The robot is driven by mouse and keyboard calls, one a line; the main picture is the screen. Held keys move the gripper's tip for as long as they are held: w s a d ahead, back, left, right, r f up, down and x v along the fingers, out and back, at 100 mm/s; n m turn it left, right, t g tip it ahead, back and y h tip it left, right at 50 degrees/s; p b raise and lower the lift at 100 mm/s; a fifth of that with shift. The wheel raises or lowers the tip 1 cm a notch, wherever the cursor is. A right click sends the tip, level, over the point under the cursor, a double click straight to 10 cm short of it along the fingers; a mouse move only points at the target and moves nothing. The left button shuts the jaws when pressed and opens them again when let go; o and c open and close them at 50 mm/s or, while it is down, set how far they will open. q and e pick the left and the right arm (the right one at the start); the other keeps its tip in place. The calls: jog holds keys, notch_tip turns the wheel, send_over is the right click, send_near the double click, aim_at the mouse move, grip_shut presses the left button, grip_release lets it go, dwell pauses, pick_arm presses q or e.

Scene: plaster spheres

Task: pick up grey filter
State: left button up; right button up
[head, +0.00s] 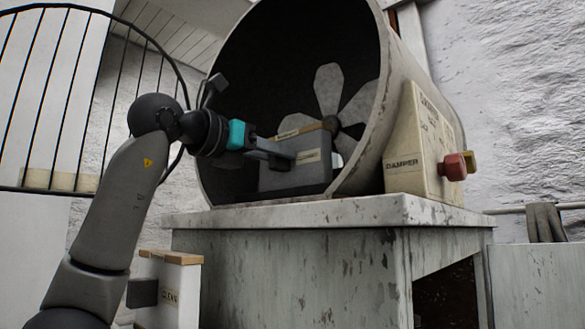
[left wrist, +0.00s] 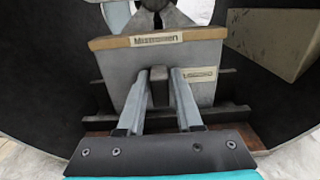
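The grey filter (head: 293,176) is a grey box with a tan top edge and paper labels. It sits inside the mouth of the large drum. It also shows in the left wrist view (left wrist: 128,76), with its tan strip across the top. My left gripper (head: 290,157) reaches in from the left, with its fingers at the filter's near side. In the left wrist view, the two fingers (left wrist: 163,74) are apart and overlap the filter's face. A dark patch shows between them; I cannot tell whether they touch anything. My right gripper is not in view.
The drum (head: 375,110) stands on a worn pale bench (head: 290,255), with a fan (head: 330,90) at its back. A "DAMPER" box (head: 405,155) with a red knob (head: 454,167) is at its right. A pale tan-topped box (head: 182,300) stands low at left, below a black railing (head: 60,95).

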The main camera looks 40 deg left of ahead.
pick_arm(q)
grip_shut()
jog(key=shift+r, duration=0.1)
dwell(0.3)
